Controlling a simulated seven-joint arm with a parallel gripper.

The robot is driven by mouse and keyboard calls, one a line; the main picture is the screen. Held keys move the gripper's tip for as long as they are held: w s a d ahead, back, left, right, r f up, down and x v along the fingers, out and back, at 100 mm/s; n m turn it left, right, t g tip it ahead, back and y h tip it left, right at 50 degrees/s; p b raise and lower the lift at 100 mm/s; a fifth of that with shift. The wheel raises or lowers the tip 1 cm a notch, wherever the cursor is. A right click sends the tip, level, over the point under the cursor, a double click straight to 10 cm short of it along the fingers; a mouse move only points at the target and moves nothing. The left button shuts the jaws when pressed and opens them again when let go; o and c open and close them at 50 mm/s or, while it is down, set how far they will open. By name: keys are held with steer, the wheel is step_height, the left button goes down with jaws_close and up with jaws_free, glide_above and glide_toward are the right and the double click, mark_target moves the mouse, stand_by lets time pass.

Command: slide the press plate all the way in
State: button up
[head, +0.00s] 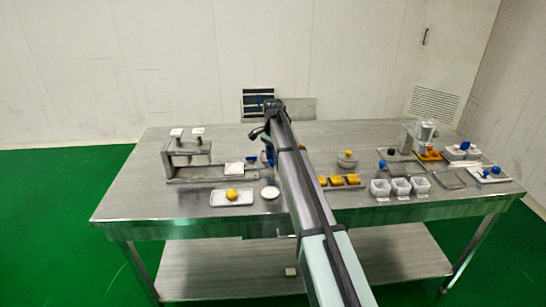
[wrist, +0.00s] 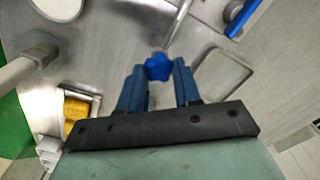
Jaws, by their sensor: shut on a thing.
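My gripper (wrist: 159,72) has its blue fingers shut on a blue knob (wrist: 158,66) in the wrist view. A thin metal rod (wrist: 180,22) runs from the knob toward the top of that view. In the head view my arm hides most of the gripper; a bit of blue shows at its left edge. The metal press frame (head: 187,155) with two white-topped posts stands at the table's left. I cannot tell how far in the press plate sits.
A tray (head: 216,199) with a yellow ball and a white disc (head: 270,193) lie in front of the rail. Right of my arm are yellow pieces (head: 338,180), white cups (head: 401,187) and several small devices. The table's front left is clear.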

jaws_close()
glide_above(233, 168)
steer(key=shift+a, duration=0.1)
stand_by(0.3)
steer(key=o, duration=1.1)
jaws_free()
steer(key=shift+c, duration=0.2)
step_height(233, 168, up, 14)
steer(key=shift+f, duration=0.1)
